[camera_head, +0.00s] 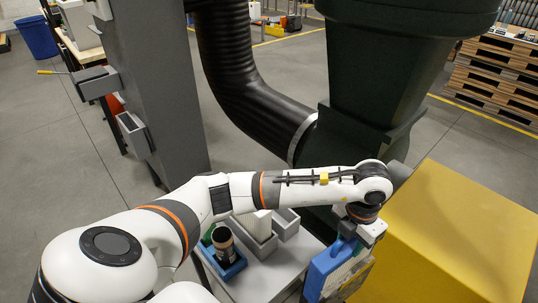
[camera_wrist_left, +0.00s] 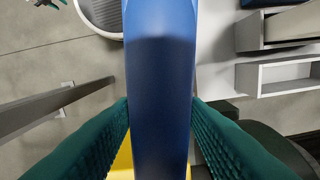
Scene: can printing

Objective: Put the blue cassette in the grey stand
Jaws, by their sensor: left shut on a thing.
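The blue cassette (camera_head: 324,272) hangs upright from my left gripper (camera_head: 350,240), over the right side of the grey table in the head view. In the left wrist view the cassette (camera_wrist_left: 160,75) fills the middle, with the green ribbed fingers of my left gripper (camera_wrist_left: 160,120) shut on it from both sides. Grey open-topped holders, which look like the grey stand (camera_head: 262,247), stand on the table left of the cassette, apart from it. Grey box shapes (camera_wrist_left: 285,92) also show at the right of the wrist view. My right gripper is not visible.
A blue tray (camera_head: 238,267) with a dark can (camera_head: 224,245) sits left of the grey holders. A yellow block (camera_head: 450,240) stands close right of the cassette. A large dark machine (camera_head: 370,90) and a grey column (camera_head: 155,90) rise behind. My left arm crosses above the table.

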